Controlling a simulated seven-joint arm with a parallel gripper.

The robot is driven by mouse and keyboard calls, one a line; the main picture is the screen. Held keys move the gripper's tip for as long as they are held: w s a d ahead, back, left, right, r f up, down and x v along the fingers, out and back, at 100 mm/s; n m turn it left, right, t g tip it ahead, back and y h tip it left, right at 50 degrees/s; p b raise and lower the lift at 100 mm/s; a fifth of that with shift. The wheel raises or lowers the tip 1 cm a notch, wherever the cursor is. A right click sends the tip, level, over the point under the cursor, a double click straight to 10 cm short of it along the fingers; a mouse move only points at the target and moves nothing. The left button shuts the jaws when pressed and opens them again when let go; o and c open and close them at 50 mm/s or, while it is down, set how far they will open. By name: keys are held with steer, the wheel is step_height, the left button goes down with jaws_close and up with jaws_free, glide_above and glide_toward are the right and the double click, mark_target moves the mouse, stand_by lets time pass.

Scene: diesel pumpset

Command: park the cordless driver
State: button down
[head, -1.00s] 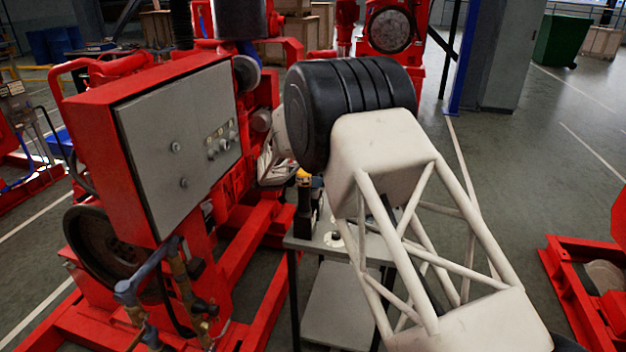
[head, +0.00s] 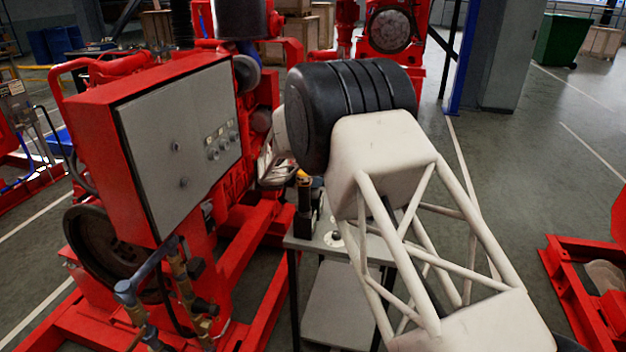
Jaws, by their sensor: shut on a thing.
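A small upright black tool with a yellow-orange top, apparently the cordless driver (head: 304,182), shows at the back left corner of a grey cart (head: 302,243). My gripper (head: 273,172) shows only in part, as a pale shape below my black wrist, just left of the driver's top. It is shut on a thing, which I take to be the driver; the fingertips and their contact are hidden. I cannot tell whether the driver's lower end rests on the cart or in a holder. My arm covers much of the cart top.
A red pumpset with a grey control panel (head: 182,145) stands close on the left, its red frame rails low beside the cart. A pale round piece (head: 333,238) lies on the cart top. Another red frame (head: 580,285) is at right. Open floor lies between.

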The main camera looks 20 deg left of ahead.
steer(key=shift+f, duration=0.9)
stand_by(0.5)
steer(key=c, duration=0.5)
jaws_free()
steer(key=shift+f, duration=0.1)
steer(key=shift+v, duration=3.95)
steer(key=shift+w, duration=0.1)
